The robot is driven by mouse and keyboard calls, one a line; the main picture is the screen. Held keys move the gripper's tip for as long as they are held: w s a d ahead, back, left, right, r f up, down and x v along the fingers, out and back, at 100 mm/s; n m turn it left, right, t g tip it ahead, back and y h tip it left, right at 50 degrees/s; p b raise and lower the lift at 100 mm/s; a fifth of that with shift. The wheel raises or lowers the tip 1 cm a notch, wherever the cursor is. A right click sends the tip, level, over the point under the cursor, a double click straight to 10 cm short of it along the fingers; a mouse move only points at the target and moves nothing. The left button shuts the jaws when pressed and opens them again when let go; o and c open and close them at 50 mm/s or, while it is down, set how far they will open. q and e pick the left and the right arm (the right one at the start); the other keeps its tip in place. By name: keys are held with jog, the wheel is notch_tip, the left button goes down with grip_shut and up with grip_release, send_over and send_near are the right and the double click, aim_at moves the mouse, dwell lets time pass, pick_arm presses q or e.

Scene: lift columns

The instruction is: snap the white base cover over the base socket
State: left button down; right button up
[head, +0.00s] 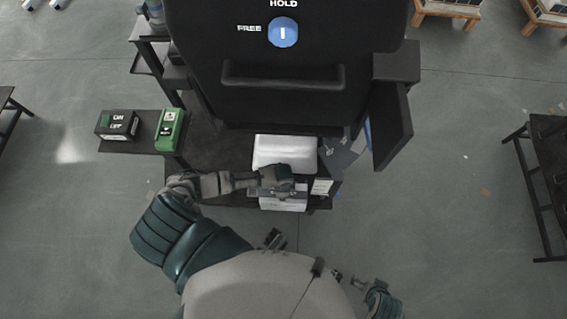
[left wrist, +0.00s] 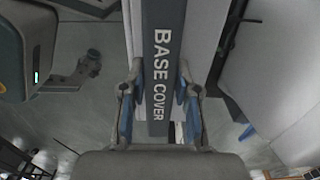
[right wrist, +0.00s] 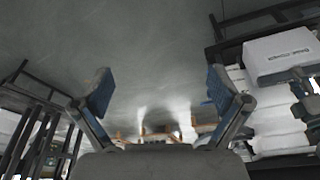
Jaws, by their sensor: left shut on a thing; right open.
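My left gripper (head: 277,181) is shut on the dark strip lettered BASE COVER (left wrist: 162,75), one finger on each side in the left wrist view. White surfaces show on both sides of this strip. In the head view a white block (head: 285,152) lies just beyond the gripper, and another white piece (head: 283,204) shows just in front of it. In the right wrist view the white base cover (right wrist: 279,50) is at the upper right, with the left gripper against its front. I cannot make out the base socket. My right gripper (right wrist: 160,92) is open and empty, low and apart from the cover.
A large black cabinet (head: 285,100) with a handle and blue knob rises behind the white block. A green box (head: 171,130) and a black box (head: 117,125) stand on a side shelf at left. White stacked pieces (right wrist: 275,120) show at right.

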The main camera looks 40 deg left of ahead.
pick_arm(q)
jog(key=w+a+b, duration=0.1)
jog(key=w+b, duration=0.1)
jog(key=w+a+b, duration=0.1)
jog(key=w, duration=0.1)
jog(key=shift+a+f, duration=0.15)
jog(key=shift+a, duration=0.15)
jog(key=w+b, duration=0.1)
jog(key=w+a+f+b, duration=0.1)
jog(key=w+f+b, duration=0.1)
jog(key=shift+w+a, duration=0.1)
jog(key=shift+a, duration=0.3)
pick_arm(e)
jog(key=w+a+r+t+y, duration=0.1)
jog(key=w+a+r+t, duration=0.2)
jog(key=w+t, duration=0.3)
jog(key=w+a+r+t+y, duration=0.2)
jog(key=w+r+t, duration=0.4)
jog(key=w, duration=0.4)
jog(key=shift+a+r, duration=0.2)
jog(key=shift+a, duration=0.4)
jog(key=shift+w, duration=0.1)
pick_arm(q)
jog(key=shift+f, duration=0.2)
pick_arm(e)
jog(key=shift+r, duration=0.25)
jog(key=shift+f, duration=0.1)
pick_arm(q)
jog(key=shift+a, duration=0.1)
